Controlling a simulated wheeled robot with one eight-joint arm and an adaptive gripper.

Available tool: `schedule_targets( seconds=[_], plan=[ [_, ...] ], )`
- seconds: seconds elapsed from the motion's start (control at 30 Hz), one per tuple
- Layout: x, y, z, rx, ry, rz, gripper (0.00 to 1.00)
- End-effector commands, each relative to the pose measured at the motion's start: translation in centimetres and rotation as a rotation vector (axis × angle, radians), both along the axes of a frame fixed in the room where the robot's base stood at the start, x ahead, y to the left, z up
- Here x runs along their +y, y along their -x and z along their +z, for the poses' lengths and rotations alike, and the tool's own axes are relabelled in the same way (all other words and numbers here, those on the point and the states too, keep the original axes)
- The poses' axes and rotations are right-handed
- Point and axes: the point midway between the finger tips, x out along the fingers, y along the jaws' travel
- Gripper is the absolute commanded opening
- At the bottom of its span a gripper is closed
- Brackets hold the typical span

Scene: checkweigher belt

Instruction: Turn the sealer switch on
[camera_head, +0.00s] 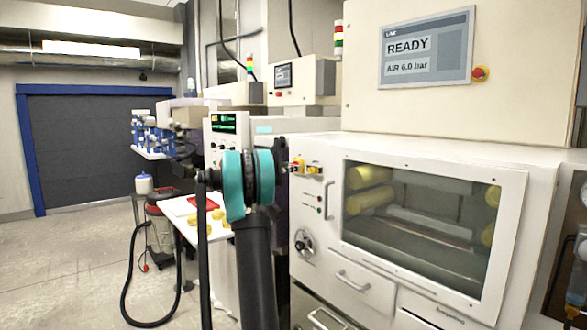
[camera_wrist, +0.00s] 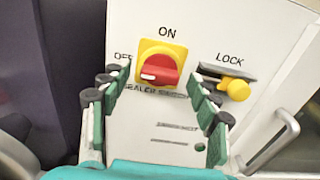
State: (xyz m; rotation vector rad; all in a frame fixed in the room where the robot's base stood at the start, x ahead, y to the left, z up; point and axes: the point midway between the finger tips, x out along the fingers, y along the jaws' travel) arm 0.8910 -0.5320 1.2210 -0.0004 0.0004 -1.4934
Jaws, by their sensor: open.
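The sealer switch is a red rotary knob on a yellow square plate (camera_wrist: 160,66), on a white panel in the wrist view. "ON" is printed above it and a partly hidden "OFF" to its left. The red handle lies roughly sideways, its white mark at the left end, toward "OFF". My gripper (camera_wrist: 152,88) is open, its green-padded fingers to the left and right of the switch, with nothing held. I cannot tell how far the fingertips are from the panel. In the head view the switch (camera_head: 297,166) shows small beside my teal arm joint, which hides much around it.
A yellow LOCK knob (camera_wrist: 235,89) on a dark slide sits close right of the switch, near my right finger. A door handle (camera_wrist: 272,142) stands out at lower right. The machine's screen (camera_head: 427,48) reads READY. A white table (camera_head: 222,252) with yellow items stands left.

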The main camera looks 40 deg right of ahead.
Motion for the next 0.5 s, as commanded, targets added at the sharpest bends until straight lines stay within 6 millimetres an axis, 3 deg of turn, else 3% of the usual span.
schedule_targets(
  seconds=[0.2, 0.5],
  plan=[
    [-2.2, -0.2, 0.0, 0.0, 0.0, -0.001, 0.61],
    [-2.5, -0.2, 0.0, 0.0, 0.0, 0.001, 0.61]
  ],
)
